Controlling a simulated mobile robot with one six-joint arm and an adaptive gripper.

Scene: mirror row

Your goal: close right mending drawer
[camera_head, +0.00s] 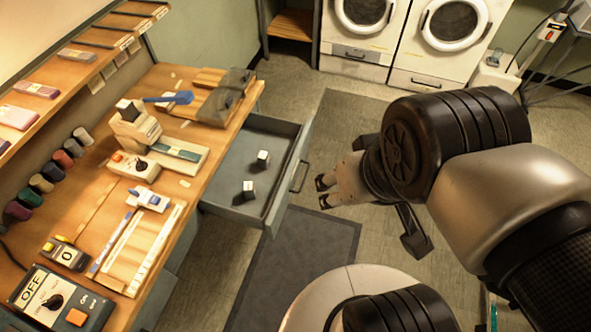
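The mending drawer (238,157) is grey and stands pulled out from under the wooden workbench, on its right side. Its front panel (288,180) faces right and carries a dark bar handle (300,176). Two small dark-and-white blocks, one farther back (263,158) and one nearer (249,189), lie inside. My gripper (323,192) is just right of the drawer front and handle, apart from them in the picture. Its two dark fingertips point left with a gap between them, and nothing shows between them.
The workbench (172,195) holds a sewing machine (135,125), spools, a control box (60,300) and small tools. Two white washers (445,40) stand at the back. A dark mat (300,265) lies on the floor below the drawer.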

